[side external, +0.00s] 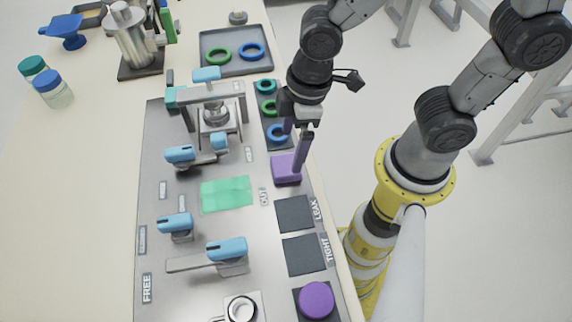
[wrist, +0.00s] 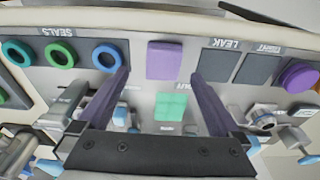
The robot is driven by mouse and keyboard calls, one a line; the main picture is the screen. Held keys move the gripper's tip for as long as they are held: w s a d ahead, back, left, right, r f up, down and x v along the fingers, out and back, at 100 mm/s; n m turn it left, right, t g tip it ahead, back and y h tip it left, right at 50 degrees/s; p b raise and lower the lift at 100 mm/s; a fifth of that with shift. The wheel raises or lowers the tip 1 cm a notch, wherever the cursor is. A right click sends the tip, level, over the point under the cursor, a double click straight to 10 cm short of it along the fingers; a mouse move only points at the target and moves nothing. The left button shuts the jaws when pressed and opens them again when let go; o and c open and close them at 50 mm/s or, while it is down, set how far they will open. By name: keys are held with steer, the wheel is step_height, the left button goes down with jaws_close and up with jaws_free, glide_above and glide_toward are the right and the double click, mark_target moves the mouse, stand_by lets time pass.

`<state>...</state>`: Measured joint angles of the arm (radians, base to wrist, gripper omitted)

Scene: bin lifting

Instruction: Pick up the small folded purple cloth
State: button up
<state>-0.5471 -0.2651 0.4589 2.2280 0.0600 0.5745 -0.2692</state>
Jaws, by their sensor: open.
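The small folded purple cloth (side external: 286,168) lies flat on the grey panel, just above the dark LEAK square in the side view. In the wrist view the cloth (wrist: 165,60) shows as a light purple block beyond and between my fingertips. My gripper (side external: 292,150) is open and empty, with long purple fingers pointing down. In the wrist view the fingers (wrist: 160,76) stand apart on either side of the cloth's line. I cannot tell the exact height gap.
A tray of coloured rings (side external: 267,107) lies close behind the cloth. A metal clamp fixture (side external: 215,120) with blue handles stands to its left. Dark LEAK (side external: 294,214) and TIGHT (side external: 304,255) squares and a purple disc (side external: 316,299) are nearer.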

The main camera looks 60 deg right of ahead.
mark_target(287, 164)
steer(key=shift+w+a+f, duration=0.1)
steer(key=shift+a+f, duration=0.1)
steer(key=shift+f, duration=0.7)
steer(key=shift+w+a+f, duration=0.1)
steer(key=shift+a+f, duration=0.1)
steer(key=shift+f, duration=0.65)
steer(key=shift+a+f, duration=0.2)
steer(key=shift+f, duration=0.7)
steer(key=shift+c, duration=0.2)
steer(key=c, duration=1.3)
steer(key=shift+r, duration=0.1)
